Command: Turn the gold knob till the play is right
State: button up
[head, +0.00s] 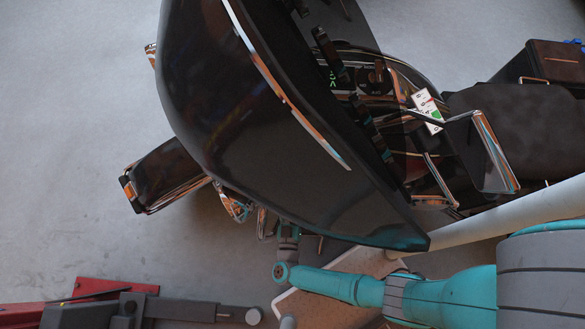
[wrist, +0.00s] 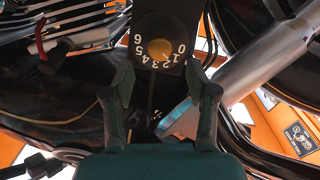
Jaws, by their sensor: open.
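The gold knob (wrist: 161,49) sits at the middle of a black dial plate (wrist: 158,38) at the top of the wrist view. White numbers from 0 to 6 run around it. The knob's exact setting is too small to read surely. My gripper (wrist: 159,65) is open, with one dark finger on each side of the dial's lower part and nothing held between them. I cannot tell whether the fingers touch the plate.
A silver tube (wrist: 265,65) slants close to the right finger. A cable and finned metal parts (wrist: 75,20) lie to the left. In the head view, a red and grey lift part (head: 110,295) stands lower left, and open grey floor (head: 70,150) spreads left.

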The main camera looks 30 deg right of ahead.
jog(key=shift+x, duration=2.5)
grip_shut()
